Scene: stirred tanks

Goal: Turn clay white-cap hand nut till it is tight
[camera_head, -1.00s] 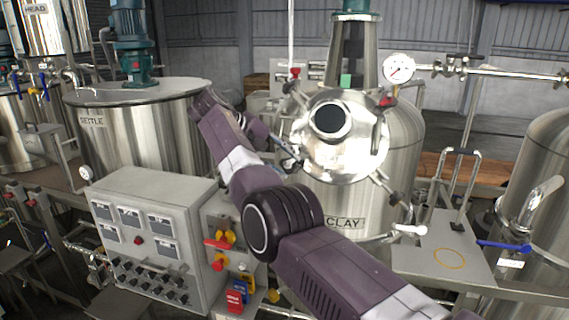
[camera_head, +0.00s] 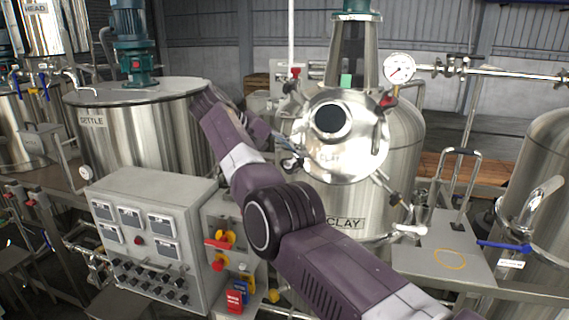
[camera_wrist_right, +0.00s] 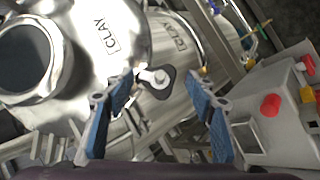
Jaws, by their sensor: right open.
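The CLAY tank's round steel lid (camera_head: 350,158) faces me, with a round dark port in it. The white-cap hand nut (camera_wrist_right: 160,78) shows in the right wrist view as a small white cap on a dark lobed piece at the lid's edge. My right gripper (camera_wrist_right: 159,88) is open, with its blue-padded fingers on either side of the nut. I see no clear contact, and the depth between them is hard to judge. In the head view my right gripper (camera_head: 283,156) is small at the lid's left edge, partly hidden by my arm. My left gripper is not in view.
A grey control box (camera_head: 150,235) with switches and a red button stands at lower left. The SETTLE tank (camera_head: 140,135) is behind my forearm. A pressure gauge (camera_head: 399,67) and pipe are at upper right. A steel side table (camera_head: 440,262) stands at right.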

